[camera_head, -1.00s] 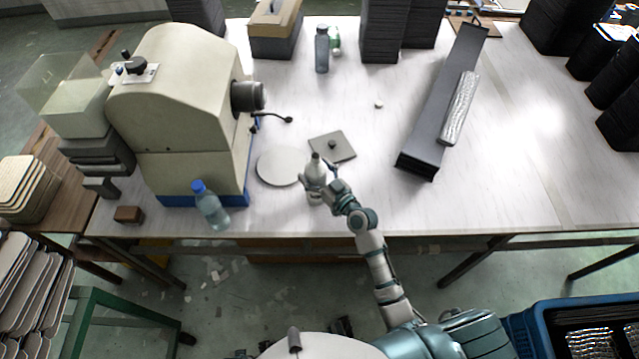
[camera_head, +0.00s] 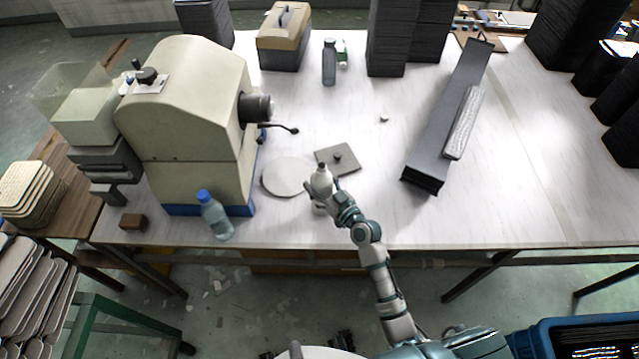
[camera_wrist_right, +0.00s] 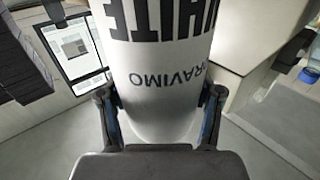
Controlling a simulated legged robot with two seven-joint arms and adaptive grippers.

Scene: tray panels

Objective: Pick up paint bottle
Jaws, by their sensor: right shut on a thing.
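The paint bottle (camera_head: 321,181) is white with a narrow top. My left gripper is not in view.
A large beige machine (camera_head: 190,120) stands at the left, with a blue-capped clear bottle (camera_head: 216,218) at its front. A round disc (camera_head: 288,177) and a square plate (camera_head: 337,159) lie behind the paint bottle. A long dark tray (camera_head: 440,125) lies to the right. The right tabletop (camera_head: 530,180) is clear.

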